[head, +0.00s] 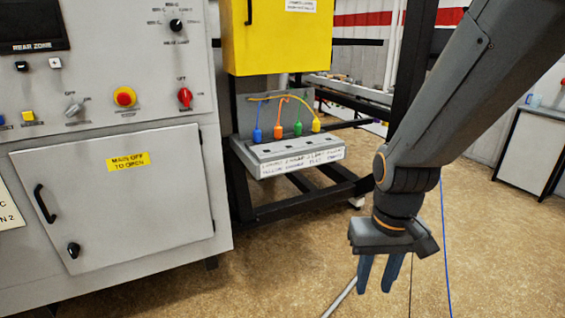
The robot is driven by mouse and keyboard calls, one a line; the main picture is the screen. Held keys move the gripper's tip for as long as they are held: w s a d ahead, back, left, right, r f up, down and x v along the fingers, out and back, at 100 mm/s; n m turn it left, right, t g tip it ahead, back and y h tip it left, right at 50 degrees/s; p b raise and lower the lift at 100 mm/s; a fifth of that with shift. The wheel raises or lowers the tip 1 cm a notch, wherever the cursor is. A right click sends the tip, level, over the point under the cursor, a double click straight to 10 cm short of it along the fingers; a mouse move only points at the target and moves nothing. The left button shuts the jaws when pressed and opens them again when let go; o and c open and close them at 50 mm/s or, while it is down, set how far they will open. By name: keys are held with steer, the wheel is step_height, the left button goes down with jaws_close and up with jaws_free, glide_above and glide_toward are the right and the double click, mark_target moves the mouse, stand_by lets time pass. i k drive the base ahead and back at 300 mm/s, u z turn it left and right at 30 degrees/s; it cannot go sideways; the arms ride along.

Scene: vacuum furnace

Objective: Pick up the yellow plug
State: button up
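The yellow plug (316,124) hangs from a cable at the right end of a row of coloured plugs, above a grey socket block (262,152). A blue plug (257,134), an orange plug (278,131) and a green plug (298,128) hang to its left. My gripper (379,288) points down over the floor, lower and to the right of the yellow plug, well apart from it. Its two blue-grey fingers show a gap between them and nothing in it.
A grey cabinet (110,200) with knobs and a door stands at the left. A yellow box (275,38) is above the plugs. A black frame (300,203) carries the socket block. The floor (480,240) at the right is mostly clear, with thin cables near my gripper.

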mark_target(316, 124)
steer(key=u, duration=0.45)
steer(key=k, duration=1.1)
steer(key=u, duration=0.8)
steer(key=i, duration=2)
steer(key=z, duration=1.3)
steer(key=i, duration=0.85)
steer(key=z, duration=1.3)
steer(key=i, duration=0.8)
steer(key=z, duration=0.1)
